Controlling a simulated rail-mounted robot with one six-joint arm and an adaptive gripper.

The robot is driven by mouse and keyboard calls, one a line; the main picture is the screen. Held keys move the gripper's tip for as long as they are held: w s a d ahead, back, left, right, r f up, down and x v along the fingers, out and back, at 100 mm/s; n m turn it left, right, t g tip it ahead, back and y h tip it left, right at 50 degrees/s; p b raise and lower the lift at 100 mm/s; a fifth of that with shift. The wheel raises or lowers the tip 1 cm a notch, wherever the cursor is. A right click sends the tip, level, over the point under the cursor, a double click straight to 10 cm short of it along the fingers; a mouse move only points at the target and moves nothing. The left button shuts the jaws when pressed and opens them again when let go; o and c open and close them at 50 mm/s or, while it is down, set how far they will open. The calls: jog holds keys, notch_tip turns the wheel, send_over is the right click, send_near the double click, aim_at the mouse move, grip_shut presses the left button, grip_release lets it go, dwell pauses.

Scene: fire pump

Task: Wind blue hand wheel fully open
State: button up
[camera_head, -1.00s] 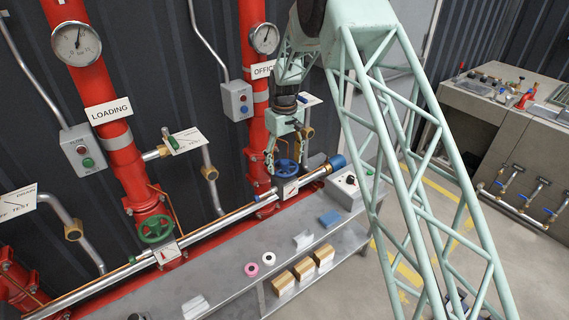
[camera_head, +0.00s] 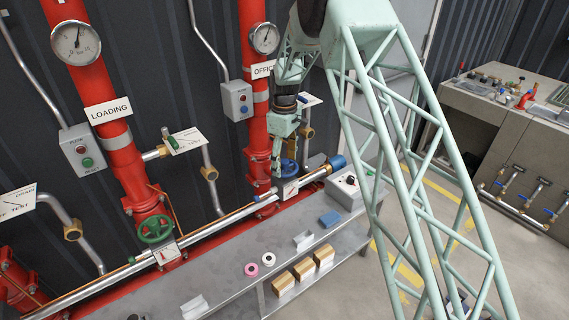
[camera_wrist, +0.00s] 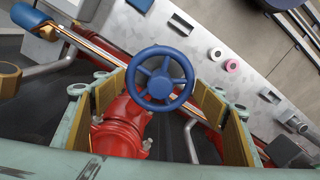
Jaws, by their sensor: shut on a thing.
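The blue hand wheel (camera_head: 289,168) sits at the red pipe labelled OFFICE in the head view, partly hidden by my gripper. In the wrist view the blue wheel (camera_wrist: 160,78) shows whole, with several spokes and a round hub, above a red flanged valve body (camera_wrist: 122,130). My gripper (camera_head: 286,163) points down over the wheel. The exact contact at the rim is hard to see.
A small indicator plate (camera_head: 290,189) sits just in front of the wheel. A long silver rod (camera_head: 215,227) with a blue end cap (camera_head: 336,162) runs past it. A green hand wheel (camera_head: 156,230) is on the LOADING pipe. The grey bench (camera_head: 225,268) carries small parts.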

dwell(0.4)
jog(key=shift+n, duration=4)
jog(key=shift+n+b, duration=0.3)
jog(key=shift+n, duration=4)
